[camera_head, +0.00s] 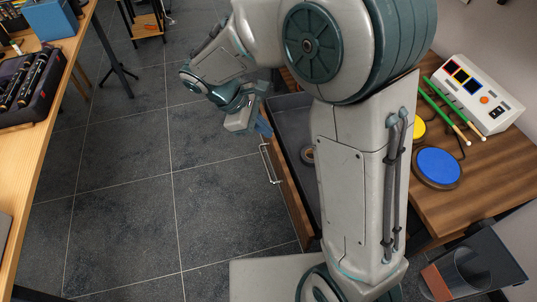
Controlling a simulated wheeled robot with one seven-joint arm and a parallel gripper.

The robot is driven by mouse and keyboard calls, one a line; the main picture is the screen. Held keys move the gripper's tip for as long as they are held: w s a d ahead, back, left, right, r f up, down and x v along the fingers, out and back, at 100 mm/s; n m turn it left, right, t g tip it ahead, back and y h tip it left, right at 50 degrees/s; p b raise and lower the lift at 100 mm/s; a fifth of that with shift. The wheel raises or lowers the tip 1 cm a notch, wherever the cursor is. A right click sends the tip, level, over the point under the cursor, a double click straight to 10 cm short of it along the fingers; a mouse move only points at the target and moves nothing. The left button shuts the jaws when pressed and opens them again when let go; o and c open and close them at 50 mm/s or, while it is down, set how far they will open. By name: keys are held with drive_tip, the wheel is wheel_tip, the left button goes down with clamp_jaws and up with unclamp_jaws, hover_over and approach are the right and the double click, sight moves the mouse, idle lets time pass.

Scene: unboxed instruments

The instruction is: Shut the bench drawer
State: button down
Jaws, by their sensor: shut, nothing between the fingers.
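The bench drawer (289,182) stands pulled out from the wooden bench (455,205). Its front faces left and carries a pale bar handle (268,163). The inside is dark, and a small round tan item (307,155) lies in it. My arm hides much of the drawer and the bench side. My gripper (238,126) is shut and empty, at the far end of the drawer front, above and beyond the handle. I cannot tell whether it touches the drawer.
On the bench are a white box with coloured squares (478,90), green sticks (445,108) and a blue round pad (437,167). A table with an open instrument case (30,90) stands at left. The grey tiled floor (130,190) between is clear.

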drive_tip(key=w+a+f+n+t+h+b, duration=0.1)
drive_tip(key=w+a+f+n+b, duration=0.15)
drive_tip(key=a+f, duration=0.3)
drive_tip(key=w+a+f+n+t+h+b, duration=0.1)
drive_tip(key=a+f+n+b, duration=0.2)
drive_tip(key=f, duration=0.4)
approach(278, 158)
drive_tip(key=shift+n, duration=0.25)
drive_tip(key=x, duration=0.3)
drive_tip(key=a+f+x, duration=0.1)
drive_tip(key=x, duration=0.1)
drive_tip(key=shift+d+f+b, duration=0.2)
drive_tip(key=shift+d+b, duration=0.05)
drive_tip(key=shift+b, duration=0.1)
drive_tip(key=shift+w+d, duration=0.15)
drive_tip(key=shift+d, duration=0.4)
drive_tip(key=shift+d, duration=0.1)
